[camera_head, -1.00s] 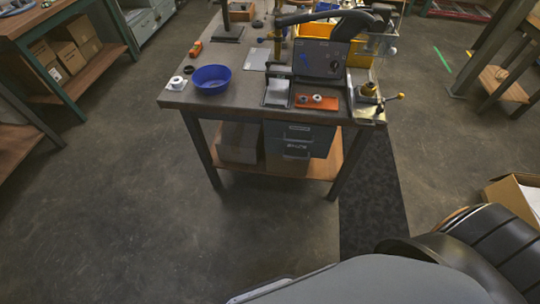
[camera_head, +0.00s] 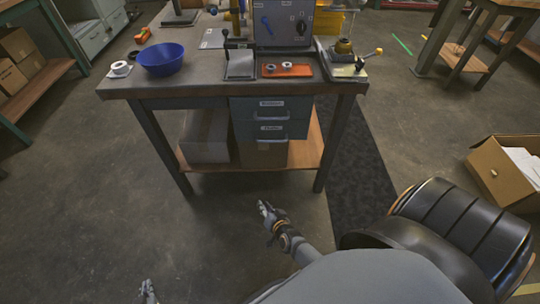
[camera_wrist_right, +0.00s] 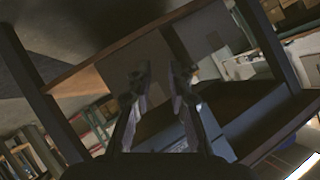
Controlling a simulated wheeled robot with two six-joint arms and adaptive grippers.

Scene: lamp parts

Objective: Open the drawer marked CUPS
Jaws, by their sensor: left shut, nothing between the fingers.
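A blue-grey drawer unit (camera_head: 270,119) hangs under the right half of the workbench top. It has an upper drawer (camera_head: 271,105) and a lower drawer (camera_head: 270,129), each with a pale label. The labels are too small to read, so I cannot tell which says CUPS. Both fronts look closed. My right gripper (camera_head: 265,207) is low in front of the bench, apart from the drawers. In the right wrist view its fingers (camera_wrist_right: 160,80) are spread with nothing between them. My left gripper (camera_head: 148,291) is at the bottom edge, mostly out of view and shut, far from the drawers.
The workbench (camera_head: 200,91) carries a blue bowl (camera_head: 161,59), a white roll (camera_head: 120,68), an orange tray (camera_head: 287,70) and a control box. Cardboard boxes (camera_head: 205,136) stand on its lower shelf. An open carton (camera_head: 505,169) is at right. The floor before the bench is clear.

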